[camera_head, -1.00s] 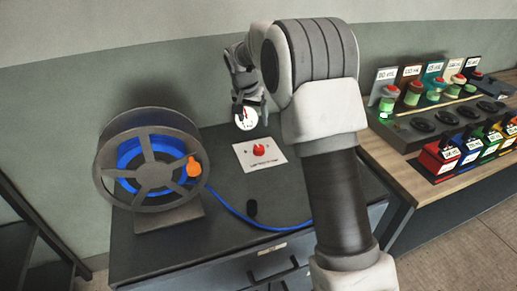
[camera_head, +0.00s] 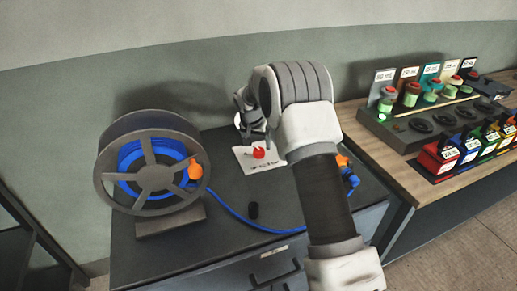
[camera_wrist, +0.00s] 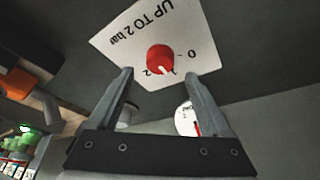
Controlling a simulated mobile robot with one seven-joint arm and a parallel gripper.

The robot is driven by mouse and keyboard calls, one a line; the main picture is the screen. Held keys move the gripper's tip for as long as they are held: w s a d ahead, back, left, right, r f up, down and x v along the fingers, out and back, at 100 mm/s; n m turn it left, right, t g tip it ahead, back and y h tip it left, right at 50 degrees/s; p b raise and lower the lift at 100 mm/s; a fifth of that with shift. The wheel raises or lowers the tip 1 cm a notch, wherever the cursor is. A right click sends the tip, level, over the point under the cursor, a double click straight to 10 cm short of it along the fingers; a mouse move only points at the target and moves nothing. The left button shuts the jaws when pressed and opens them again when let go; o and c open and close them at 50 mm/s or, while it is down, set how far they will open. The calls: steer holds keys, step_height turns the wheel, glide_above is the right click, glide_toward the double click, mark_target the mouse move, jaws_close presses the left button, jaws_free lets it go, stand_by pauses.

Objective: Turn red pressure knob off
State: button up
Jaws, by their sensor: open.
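The red pressure knob (camera_head: 258,153) sits on a white plate (camera_head: 242,160) on the dark cabinet top. In the wrist view the knob (camera_wrist: 161,59) shows a pale pointer mark near the 1, with 0, 1 and 2 printed around it and "UP TO 2 bar" on the plate (camera_wrist: 128,35). My gripper (camera_head: 258,136) is just behind the knob in the head view. In the wrist view my gripper (camera_wrist: 160,80) is open, its fingers apart on either side below the knob, not visibly touching it. A white gauge with a red needle (camera_wrist: 187,120) shows partly behind the right finger.
A reel (camera_head: 150,172) with blue hose stands on the cabinet (camera_head: 215,235) at left, and the hose runs across the top. Bottles and coloured boxes (camera_head: 465,150) fill the bench at right.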

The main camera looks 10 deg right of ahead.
mark_target(259, 150)
steer(key=shift+x, duration=2.05)
jaws_close()
steer(key=shift+n, duration=0.3)
steer(key=n, duration=0.2)
steer(key=n+y, duration=0.2)
steer(key=n, duration=0.1)
steer(key=shift+d+n, duration=0.25)
steer(key=shift+n, duration=0.05)
steer(key=n+y, duration=0.1)
steer(key=n, duration=0.2)
steer(key=n+y, duration=0.1)
steer(key=n, duration=0.1)
steer(key=shift+d+n+g, duration=0.1)
steer(key=shift+n+g, duration=0.2)
steer(key=shift+n, duration=0.1)
steer(key=shift+y, duration=0.3)
jaws_free()
